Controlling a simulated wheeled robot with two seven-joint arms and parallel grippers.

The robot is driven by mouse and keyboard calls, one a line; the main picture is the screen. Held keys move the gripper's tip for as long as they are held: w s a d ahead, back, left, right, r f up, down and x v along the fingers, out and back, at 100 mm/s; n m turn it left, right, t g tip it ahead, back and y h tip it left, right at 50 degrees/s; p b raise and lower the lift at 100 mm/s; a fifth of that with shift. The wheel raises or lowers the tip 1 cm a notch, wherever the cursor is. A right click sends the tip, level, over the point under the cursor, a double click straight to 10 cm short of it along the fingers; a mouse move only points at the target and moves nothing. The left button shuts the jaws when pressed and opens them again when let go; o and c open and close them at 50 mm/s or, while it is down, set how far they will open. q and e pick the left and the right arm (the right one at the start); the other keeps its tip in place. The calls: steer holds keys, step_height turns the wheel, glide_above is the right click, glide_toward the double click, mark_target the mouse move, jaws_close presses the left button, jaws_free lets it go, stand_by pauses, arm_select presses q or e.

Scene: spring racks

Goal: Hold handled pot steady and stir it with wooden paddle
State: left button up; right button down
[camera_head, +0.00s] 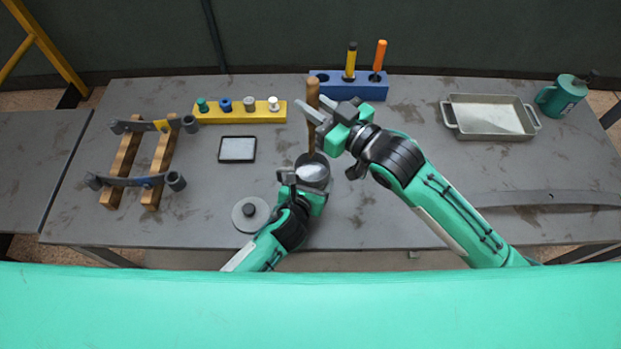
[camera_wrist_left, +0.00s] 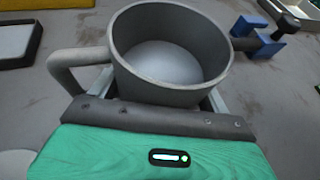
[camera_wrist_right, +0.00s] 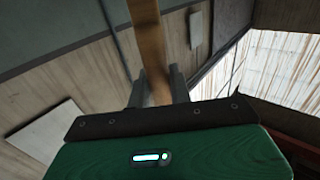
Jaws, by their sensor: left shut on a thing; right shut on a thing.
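The grey handled pot (camera_head: 314,175) stands near the table's front middle. My left gripper (camera_head: 302,182) is shut on its near side; the left wrist view shows the pot (camera_wrist_left: 172,95) upright, its loop handle to the left and its visible inside empty. My right gripper (camera_head: 324,116) is shut on the wooden paddle (camera_head: 313,95), just beyond the pot. The paddle (camera_wrist_right: 148,40) also shows between the fingers in the right wrist view. It stands roughly upright, its lower end near the pot's far rim in the head view. No paddle shows inside the pot in the left wrist view.
A round grey lid (camera_head: 236,222) lies left of the pot. A black-framed tablet (camera_head: 237,149), a yellow block (camera_head: 235,117) and a wooden rack (camera_head: 125,165) are farther left. A blue block (camera_head: 370,92) with tools stands behind; a tray (camera_head: 492,132) and green mug (camera_head: 560,96) are right.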

stand_by(0.4)
arm_select(q)
steer(key=o, duration=1.3)
steer(key=shift+c, duration=0.2)
steer(key=v, duration=1.2)
